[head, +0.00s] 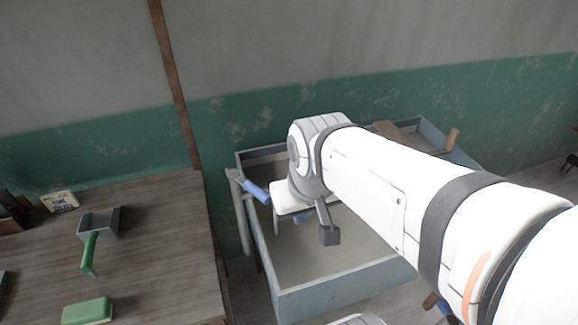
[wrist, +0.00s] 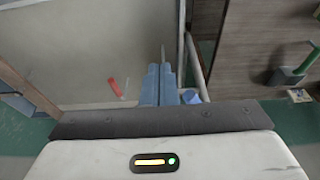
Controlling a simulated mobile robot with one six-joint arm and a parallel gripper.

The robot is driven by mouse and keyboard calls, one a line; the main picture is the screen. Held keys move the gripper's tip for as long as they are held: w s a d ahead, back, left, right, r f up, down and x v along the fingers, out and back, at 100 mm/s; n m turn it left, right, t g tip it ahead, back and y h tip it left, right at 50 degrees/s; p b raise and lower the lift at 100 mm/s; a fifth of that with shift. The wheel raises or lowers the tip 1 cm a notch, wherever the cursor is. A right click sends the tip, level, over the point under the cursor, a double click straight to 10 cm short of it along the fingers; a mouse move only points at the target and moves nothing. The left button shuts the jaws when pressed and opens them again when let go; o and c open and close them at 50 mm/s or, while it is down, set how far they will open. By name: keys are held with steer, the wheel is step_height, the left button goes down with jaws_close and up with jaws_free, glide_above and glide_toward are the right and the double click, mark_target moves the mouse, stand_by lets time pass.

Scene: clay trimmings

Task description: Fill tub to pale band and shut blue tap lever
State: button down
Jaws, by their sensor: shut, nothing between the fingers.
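The tub (head: 330,292) is a wide blue-grey box with a pale grey-beige inside; it also shows in the wrist view (wrist: 85,40). I cannot make out a pale band, or tell whether that inside surface is filling or floor. The blue tap lever (head: 256,191) sticks out from a grey upright pipe (head: 240,215) at the tub's left edge, angled down to the right. My gripper (head: 276,228) is over the tub's left part, just right of the lever. In the wrist view its fingers (wrist: 160,70) are together and empty, with the lever's blue end (wrist: 192,96) close beside them.
A wooden table (head: 160,240) on the left holds a grey scoop (head: 100,222) with a green handle, a green block (head: 88,311) and a small card (head: 60,201). A red stick-like thing (wrist: 117,88) shows within the tub. My arm hides much of the tub's right side.

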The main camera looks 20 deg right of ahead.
mark_target(248, 186)
steer(key=shift+w, duration=0.1)
stand_by(0.4)
steer(key=w+d+r+m+g+y+p, duration=0.1)
steer(key=w+r+m+g, duration=0.1)
steer(key=w+r+m, duration=0.35)
steer(key=w+d+r+m+g+y+p, duration=0.1)
steer(key=w+d+r+m+g, duration=0.15)
steer(key=w+m, duration=0.6)
steer(key=s+a+f+n+p, duration=0.1)
steer(key=a+f+p, duration=0.1)
steer(key=a+f, duration=0.4)
steer(key=shift+x, duration=1.75)
